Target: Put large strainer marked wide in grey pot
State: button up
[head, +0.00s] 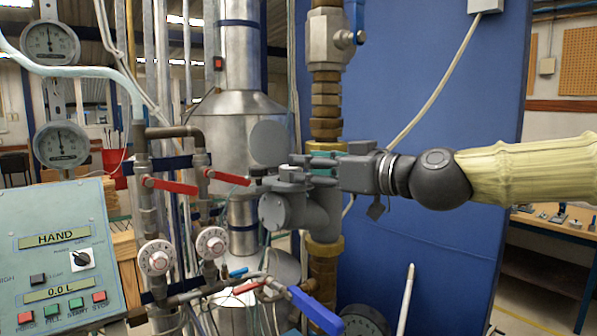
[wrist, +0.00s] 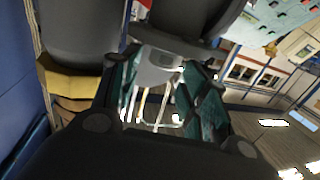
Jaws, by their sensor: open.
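The grey pot (head: 316,214) is a grey housing set in the vertical brass pipework, with a round flange facing left. A round grey disc (head: 269,142), which looks like a lid, stands upright just above and left of it. My gripper (head: 300,170) is level at the top of the pot, reaching in from the right, with teal finger pads. In the wrist view my gripper (wrist: 165,100) has its pads apart, with a grey fitting beyond them. I cannot tell whether the pads touch it. No large strainer marked wide can be made out in either view.
A control panel (head: 62,255) stands at lower left. Red-handled valves (head: 170,186) and white dials (head: 155,258) are left of the pot. A blue lever (head: 315,308) is below it. A blue wall panel (head: 430,90) stands behind my arm; a workbench (head: 555,225) is at right.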

jog(key=b+v, duration=0.1)
jog(key=v, duration=0.5)
jog(key=shift+s+d+r, duration=0.2)
jog(key=shift+s, duration=0.2)
dwell(0.4)
